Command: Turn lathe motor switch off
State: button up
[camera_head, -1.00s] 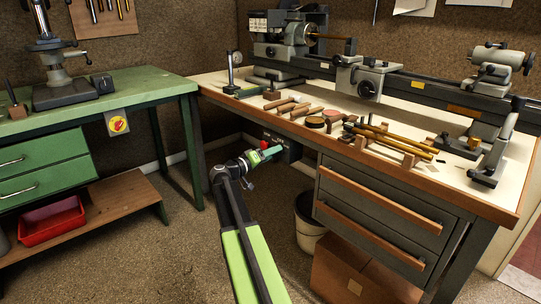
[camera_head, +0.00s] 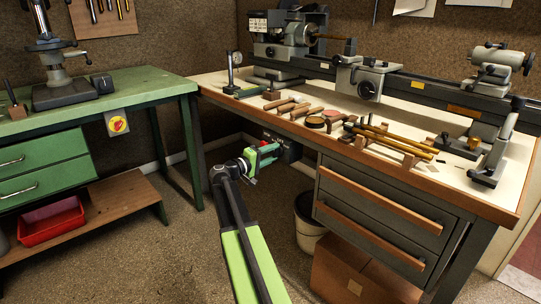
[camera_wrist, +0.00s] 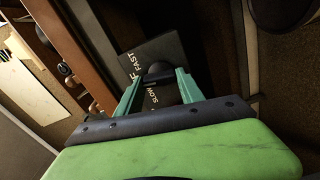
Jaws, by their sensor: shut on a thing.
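The lathe motor switch is a dark box under the front edge of the lathe bench, at its left end. In the head view the switch box (camera_head: 292,151) shows just beyond my gripper (camera_head: 272,152). In the wrist view the switch plate (camera_wrist: 150,53) carries the words FAST and SLOW, with a partly hidden word ending in F between them. The dark rounded knob (camera_wrist: 158,71) sits between the two green fingers of my gripper (camera_wrist: 158,78), which is shut on it. The fingers hide part of the plate, and I cannot tell which word the knob points to.
The lathe bench (camera_head: 505,208) has drawers (camera_head: 375,217) right of the switch. A bin (camera_head: 309,222) and a cardboard box (camera_head: 360,272) stand below. The floor between is clear.

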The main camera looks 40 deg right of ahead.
jog(key=shift+d+n, duration=0.1)
jog(key=shift+n, duration=0.7)
jog(key=o, duration=1.4)
jog(key=a, duration=1.1)
jog(key=w+a, duration=0.1)
jog(key=a, duration=0.5)
jog(key=shift+w+a, duration=0.1)
jog(key=shift+a, duration=0.15)
